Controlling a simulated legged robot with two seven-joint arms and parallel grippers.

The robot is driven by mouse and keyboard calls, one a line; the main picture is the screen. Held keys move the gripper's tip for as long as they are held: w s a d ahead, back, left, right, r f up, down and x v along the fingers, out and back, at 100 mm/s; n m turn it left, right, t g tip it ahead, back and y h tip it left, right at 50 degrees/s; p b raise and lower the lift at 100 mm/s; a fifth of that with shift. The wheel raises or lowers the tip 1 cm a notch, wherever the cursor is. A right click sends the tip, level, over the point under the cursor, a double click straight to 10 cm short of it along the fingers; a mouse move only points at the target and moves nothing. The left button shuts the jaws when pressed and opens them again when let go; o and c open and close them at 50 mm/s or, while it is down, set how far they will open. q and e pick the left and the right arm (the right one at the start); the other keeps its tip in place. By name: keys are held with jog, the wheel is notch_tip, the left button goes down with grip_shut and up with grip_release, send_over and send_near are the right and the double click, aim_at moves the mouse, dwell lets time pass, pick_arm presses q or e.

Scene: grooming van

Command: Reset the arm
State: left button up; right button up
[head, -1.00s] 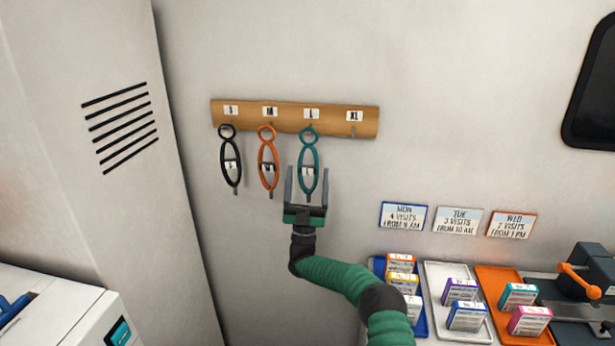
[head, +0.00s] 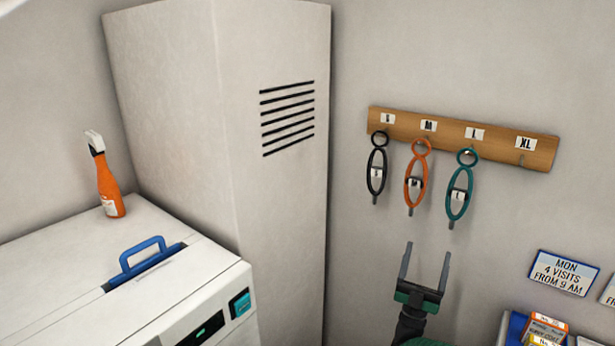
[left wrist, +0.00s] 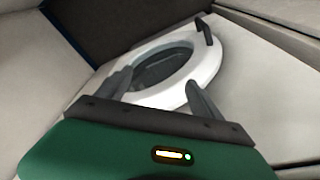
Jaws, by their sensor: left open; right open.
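My right gripper (head: 425,268) is open and empty in the head view. Its fingers point up, below and left of the teal loop (head: 459,192), and touch nothing. The teal loop hangs under the L label on the wooden peg rail (head: 398,124). An orange loop (head: 417,180) hangs under M and a black loop (head: 377,170) under S. The XL peg (head: 522,160) is bare. My left gripper (left wrist: 160,85) shows only in the left wrist view. It is open and empty, facing a white round door ring (left wrist: 205,65) with dark glass.
A white machine (head: 75,270) with a blue handle (head: 140,255) stands at the left. An orange spray bottle (head: 110,185) is on top of it. A tall vented cabinet (head: 240,200) stands behind.

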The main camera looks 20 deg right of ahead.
jog(key=w+a+r+n+y+p, duration=0.1)
jog(key=w+a+n+y, duration=0.55)
jog(key=a+y, duration=0.35)
jog(key=w+a+n+y+p, duration=0.1)
jog(key=w+a+n+y, duration=0.7)
jog(key=y, duration=0.5)
jog(key=s+a+f+g+y+p, duration=0.1)
jog(key=s+a+f+g, duration=0.15)
jog(key=a+g, duration=0.2)
jog(key=s+a+f+g+y, duration=0.1)
jog(key=a+f+g, duration=0.25)
jog(key=a, duration=0.25)
jog(key=s+f+m+g+h+p, duration=0.1)
jog(key=s+g, duration=0.3)
jog(key=s, duration=0.8)
jog(key=s+d+f+m+g+h+p, duration=0.1)
jog(key=s+f+m+g, duration=0.3)
jog(key=s, duration=0.9)
jog(key=s+d+f+m+g+h, duration=0.1)
jog(key=s+g, duration=0.3)
jog(key=s, duration=0.8)
jog(key=shift+s+f+m+g+h+p, duration=0.15)
jog(key=shift+f+m+g+h+p, duration=0.25)
jog(key=shift+f+m+h, duration=0.4)
jog(key=shift+a+r, duration=0.1)
jog(key=shift+a, duration=0.05)
